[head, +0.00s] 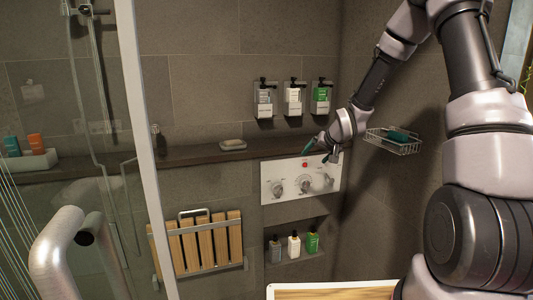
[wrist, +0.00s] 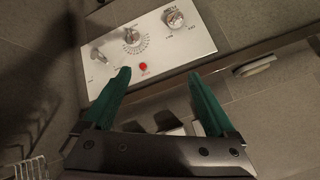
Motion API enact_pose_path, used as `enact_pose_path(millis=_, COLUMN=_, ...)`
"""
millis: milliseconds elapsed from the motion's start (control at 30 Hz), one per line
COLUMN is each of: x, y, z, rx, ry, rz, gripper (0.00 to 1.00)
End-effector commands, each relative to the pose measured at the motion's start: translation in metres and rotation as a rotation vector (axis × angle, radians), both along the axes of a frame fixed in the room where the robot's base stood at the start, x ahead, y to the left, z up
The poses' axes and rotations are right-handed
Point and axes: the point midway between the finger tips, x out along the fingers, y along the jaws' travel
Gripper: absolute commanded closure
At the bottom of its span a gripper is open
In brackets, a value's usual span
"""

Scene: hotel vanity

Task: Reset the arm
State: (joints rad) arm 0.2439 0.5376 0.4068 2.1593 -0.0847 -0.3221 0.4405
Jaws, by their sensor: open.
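My gripper (head: 318,151) is in front of the shower control panel (head: 330,188) in the head view, with my arm reaching in from the upper right. In the wrist view its two teal fingers (wrist: 159,73) stand apart with nothing between them. Beyond them the white panel (wrist: 185,50) shows its knobs and a red button (wrist: 144,66). The red button (head: 305,165) also shows in the head view, just below and left of the fingers. I cannot tell exactly how far the fingers are from the panel.
Three dispensers (head: 293,100) hang above the ledge (head: 190,154), which holds a soap dish (head: 233,144). A wire basket (head: 393,148) is on the wall right of my gripper. Small bottles (head: 294,243) stand in the niche below. A wooden folding seat (head: 205,245) is at lower left.

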Motion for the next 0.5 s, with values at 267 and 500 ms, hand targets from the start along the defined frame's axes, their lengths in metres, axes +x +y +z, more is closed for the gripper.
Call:
enact_pose_path(millis=267, x=-0.070, y=-0.044, z=0.106, rx=-0.157, ry=0.050, rz=-0.079, gripper=0.09)
enact_pose_path(millis=500, x=-0.156, y=-0.067, z=0.178, rx=-0.181, ry=0.099, rz=-0.160, gripper=0.09)
